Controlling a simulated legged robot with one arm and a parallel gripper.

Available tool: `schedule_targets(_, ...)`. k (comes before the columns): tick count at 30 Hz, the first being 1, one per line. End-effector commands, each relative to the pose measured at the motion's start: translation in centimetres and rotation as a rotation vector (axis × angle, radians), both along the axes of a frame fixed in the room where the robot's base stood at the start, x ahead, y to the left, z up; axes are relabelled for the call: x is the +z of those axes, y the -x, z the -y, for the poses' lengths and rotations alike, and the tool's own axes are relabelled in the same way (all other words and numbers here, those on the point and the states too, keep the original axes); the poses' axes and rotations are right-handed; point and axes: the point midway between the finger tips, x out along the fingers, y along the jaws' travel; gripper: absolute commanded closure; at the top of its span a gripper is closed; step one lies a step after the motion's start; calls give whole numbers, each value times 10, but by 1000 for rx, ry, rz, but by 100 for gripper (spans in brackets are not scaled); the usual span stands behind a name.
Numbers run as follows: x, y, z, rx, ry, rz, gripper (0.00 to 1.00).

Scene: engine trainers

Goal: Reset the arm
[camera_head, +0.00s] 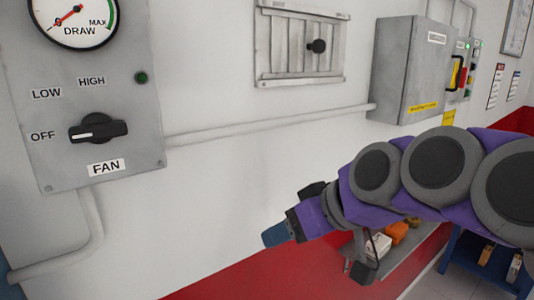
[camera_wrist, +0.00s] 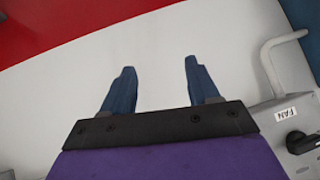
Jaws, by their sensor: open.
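My gripper (camera_wrist: 158,82) is open in the wrist view, with its two blue fingers apart and nothing between them. Behind them is a white wall with a red band. In the head view my purple and grey arm reaches in from the right, and my gripper (camera_head: 277,234) points left in front of the wall, below and right of the fan box. The gap between the fingers is not clear from that side. The fan box (camera_head: 60,130) has a black knob (camera_head: 98,128) whose white mark points toward OFF. The knob also shows in the wrist view (camera_wrist: 303,143).
A conduit (camera_head: 270,127) runs along the wall from the fan box to a grey electrical cabinet (camera_head: 400,70). A vent (camera_head: 300,48) is set above it. Below my arm is a shelf with small items (camera_head: 397,233). A blue cart (camera_head: 480,262) stands at lower right.

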Motion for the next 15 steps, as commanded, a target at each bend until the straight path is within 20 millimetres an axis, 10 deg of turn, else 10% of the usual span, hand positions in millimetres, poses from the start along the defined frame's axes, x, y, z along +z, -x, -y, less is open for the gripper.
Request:
schedule_targets(6,-141,69,14,-126,182,-291,40)
schedule_targets(15,-291,179,72,-400,398,-672,40)
